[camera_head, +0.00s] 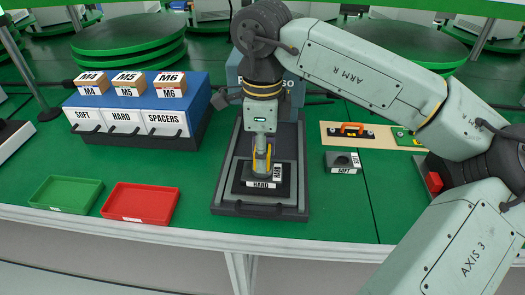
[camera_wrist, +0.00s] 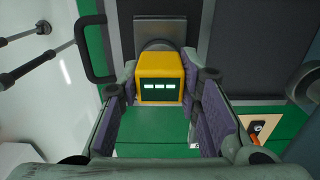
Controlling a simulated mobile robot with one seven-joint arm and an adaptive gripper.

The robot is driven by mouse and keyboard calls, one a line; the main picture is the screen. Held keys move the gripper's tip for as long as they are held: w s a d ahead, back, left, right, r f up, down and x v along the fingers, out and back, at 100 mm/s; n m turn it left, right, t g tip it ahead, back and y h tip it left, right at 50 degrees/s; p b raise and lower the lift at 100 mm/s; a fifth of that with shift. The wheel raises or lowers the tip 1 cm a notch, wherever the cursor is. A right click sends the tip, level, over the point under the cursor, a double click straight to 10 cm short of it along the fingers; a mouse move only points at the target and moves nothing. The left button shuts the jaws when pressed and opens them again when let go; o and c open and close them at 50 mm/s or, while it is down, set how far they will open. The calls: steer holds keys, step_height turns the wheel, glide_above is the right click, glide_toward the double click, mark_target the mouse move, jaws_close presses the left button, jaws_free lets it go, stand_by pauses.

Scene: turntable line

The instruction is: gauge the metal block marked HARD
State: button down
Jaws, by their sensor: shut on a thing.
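My gripper (camera_head: 262,158) points straight down in the head view, above the dark metal block marked HARD (camera_head: 263,185). It is shut on a yellow gauge (camera_wrist: 160,80), whose small dark display shows a row of pale marks in the wrist view. The purple finger pads (camera_wrist: 207,110) stand on either side of it. In the head view, little of the gauge shows between the fingers, and its lower end meets or hovers just over the block's top; I cannot tell contact. The HARD block lies on a dark grey plate (camera_head: 232,208).
A block marked SOFT (camera_head: 342,161) sits to the right. A green tray (camera_head: 66,204) and a red tray (camera_head: 139,218) lie at left. Behind them stands a drawer unit (camera_head: 121,121) with M4, M5, M6 boxes.

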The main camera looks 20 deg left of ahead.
steer(key=c, duration=1.1)
jaws_free()
step_height(320, 180, up, 12)
stand_by(0.5)
